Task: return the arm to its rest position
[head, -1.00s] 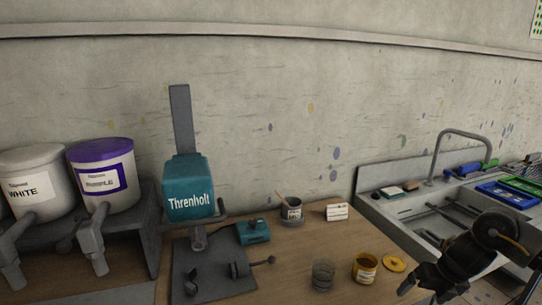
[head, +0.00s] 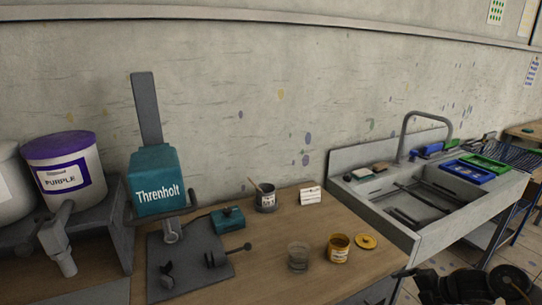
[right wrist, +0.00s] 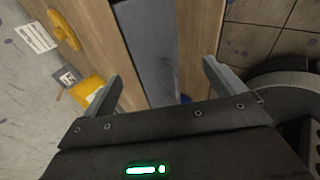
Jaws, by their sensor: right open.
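My right arm (head: 465,285) shows only at the bottom right edge of the head view, beside the table's right end and below the sink. My right gripper (right wrist: 160,85) is open and empty in the right wrist view, its two fingers wide apart, with the table edge and floor beyond them. The yellow jar (head: 339,247) and its yellow lid (head: 366,241) stand on the table, apart from the gripper. My left gripper is not in view.
The wooden table (head: 310,222) also holds a glass (head: 298,256), a dark cup (head: 265,198), a white card (head: 311,195) and the teal Threnholt press (head: 156,182). The sink (head: 405,232) is at right, with tiled floor beyond.

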